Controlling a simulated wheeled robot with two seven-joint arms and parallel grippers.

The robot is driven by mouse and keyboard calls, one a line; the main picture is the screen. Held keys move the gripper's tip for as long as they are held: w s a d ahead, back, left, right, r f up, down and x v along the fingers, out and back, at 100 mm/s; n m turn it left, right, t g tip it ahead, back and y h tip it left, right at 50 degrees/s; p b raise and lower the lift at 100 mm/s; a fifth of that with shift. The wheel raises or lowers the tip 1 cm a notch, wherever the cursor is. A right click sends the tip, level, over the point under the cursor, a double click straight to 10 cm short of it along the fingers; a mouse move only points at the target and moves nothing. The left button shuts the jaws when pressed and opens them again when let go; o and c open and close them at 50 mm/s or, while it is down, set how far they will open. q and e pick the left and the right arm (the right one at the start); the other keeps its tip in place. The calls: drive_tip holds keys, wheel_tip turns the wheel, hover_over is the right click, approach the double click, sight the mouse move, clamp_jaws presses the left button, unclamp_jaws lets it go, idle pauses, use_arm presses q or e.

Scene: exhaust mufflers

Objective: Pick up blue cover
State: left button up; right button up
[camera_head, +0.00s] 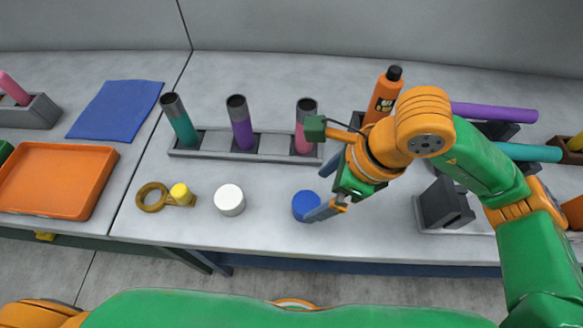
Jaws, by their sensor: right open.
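The blue cover (304,205) is a short round piece on the grey table near its front edge. My right gripper (318,192) reaches in from the right, with its fingers at the cover's right side. One finger overlaps the cover's right edge in the picture. The gripper is open, and I cannot tell whether it touches the cover. My left gripper is not in view.
A white round cover (230,199) and a yellow ring-shaped piece (152,198) lie to the left. Behind stands a grey rack (215,153) with teal, purple and pink tubes. An orange bottle (385,95) stands behind my right arm. An orange tray (58,180) is far left.

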sight(309, 203)
drive_tip(key=f, duration=0.1)
drive_tip(key=f+p, duration=0.1)
drive_tip(key=s+f, duration=0.1)
drive_tip(key=shift+a+p, duration=0.35)
drive_tip(key=shift+p, duration=0.05)
drive_tip(key=x, duration=0.2)
drive_tip(key=shift+w+a+f, duration=0.2)
drive_tip(key=shift+w+f, duration=0.05)
drive_tip(key=shift+w, duration=0.05)
drive_tip(key=shift+w+a+f, duration=0.15)
drive_tip(key=c, duration=0.9)
drive_tip(key=shift+c, duration=1.4)
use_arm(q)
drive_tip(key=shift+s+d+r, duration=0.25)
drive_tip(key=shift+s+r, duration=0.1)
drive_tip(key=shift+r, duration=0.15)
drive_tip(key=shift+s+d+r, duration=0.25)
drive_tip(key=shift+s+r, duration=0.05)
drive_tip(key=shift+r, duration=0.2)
